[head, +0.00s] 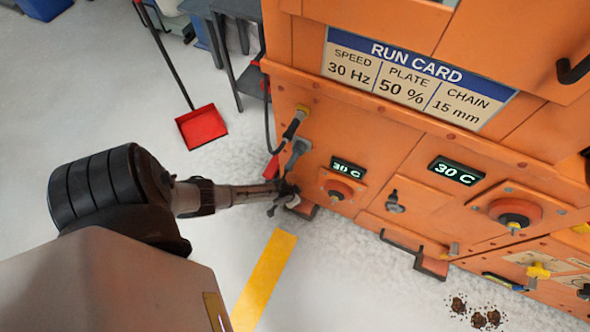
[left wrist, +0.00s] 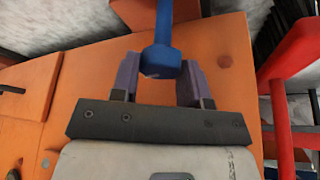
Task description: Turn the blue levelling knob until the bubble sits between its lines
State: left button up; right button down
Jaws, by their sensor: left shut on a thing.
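The blue levelling knob (left wrist: 162,62) shows in the left wrist view, at the end of a blue stem that runs up out of the picture. My left gripper (left wrist: 160,75) has one finger on each side of it and is shut on it. In the head view my left gripper (head: 287,197) is at the lower left corner of the orange machine (head: 345,125), and the knob cannot be made out there. I cannot make out the bubble or its lines in either view. My right gripper is not in view.
A red dustpan (head: 202,126) lies on the floor. A red bar (left wrist: 283,100) stands right of the gripper in the left wrist view.

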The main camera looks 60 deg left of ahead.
pick_arm(q)
jog(key=o, duration=0.9)
jog(key=shift+s+r+p, duration=0.15)
jog(key=shift+r+p, duration=0.3)
jog(key=shift+r, duration=0.15)
jog(key=shift+p+v, duration=5)
jog(key=shift+v, duration=1.3)
jog(key=shift+s, duration=0.15)
